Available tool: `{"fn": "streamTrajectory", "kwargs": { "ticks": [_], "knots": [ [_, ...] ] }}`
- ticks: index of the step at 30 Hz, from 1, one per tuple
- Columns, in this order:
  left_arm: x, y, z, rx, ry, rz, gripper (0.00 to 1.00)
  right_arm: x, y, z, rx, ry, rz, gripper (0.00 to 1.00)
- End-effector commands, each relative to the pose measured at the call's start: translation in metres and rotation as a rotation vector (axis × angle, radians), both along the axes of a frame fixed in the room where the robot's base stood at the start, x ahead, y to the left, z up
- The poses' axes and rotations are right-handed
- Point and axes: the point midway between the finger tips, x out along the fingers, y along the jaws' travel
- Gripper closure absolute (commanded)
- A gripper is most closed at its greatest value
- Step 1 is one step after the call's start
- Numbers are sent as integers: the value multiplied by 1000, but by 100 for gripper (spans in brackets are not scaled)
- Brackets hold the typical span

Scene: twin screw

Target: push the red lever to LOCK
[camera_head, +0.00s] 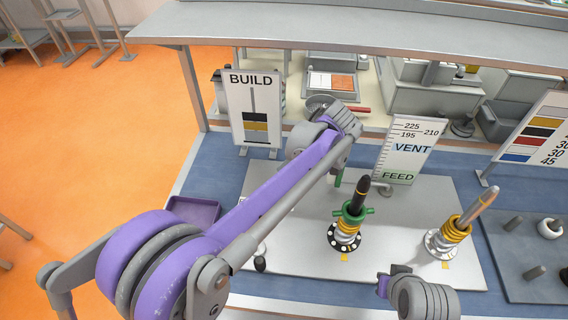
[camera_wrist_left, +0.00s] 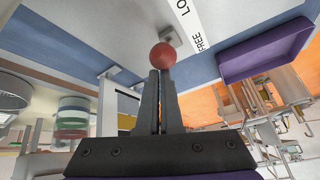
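The red lever's round knob (camera_wrist_left: 162,55) shows in the left wrist view just beyond my left fingertips. I cannot tell whether they touch it. A small grey block (camera_wrist_left: 171,38) lies behind the knob. A white label (camera_wrist_left: 196,22) beside it reads FREE, with LO cut off at the picture's edge. My left gripper (camera_wrist_left: 160,75) has its two dark fingers together, with nothing seen between them. In the head view my purple left arm crosses the bench, and the red knob and left fingertips are hidden. My right arm's end (camera_head: 402,280) shows at the bottom, its fingers unclear.
A purple tray (camera_head: 192,209) sits left of the pale plate (camera_head: 290,278). Two upright screw assemblies (camera_head: 346,232) (camera_head: 456,235) stand on the plate. BUILD (camera_head: 253,112) and VENT/FEED (camera_head: 408,152) signs stand behind.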

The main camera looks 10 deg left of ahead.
Motion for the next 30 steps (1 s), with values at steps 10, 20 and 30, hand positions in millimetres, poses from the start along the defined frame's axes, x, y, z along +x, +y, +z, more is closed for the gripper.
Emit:
{"fn": "streamTrajectory", "kwargs": {
  "ticks": [10, 20, 30],
  "knots": [
    [0, -2, -3, -12, 3, -5, 100, 0, 0, 1, 0, -1, 0, 100],
    [17, 18, 33, -4, -2, -12, 100, 9, 0, 19, 0, -17, 0, 100],
    [10, -30, 74, -2, 0, -8, 100, 8, 0, 18, 0, -16, 0, 100]
  ]
}}
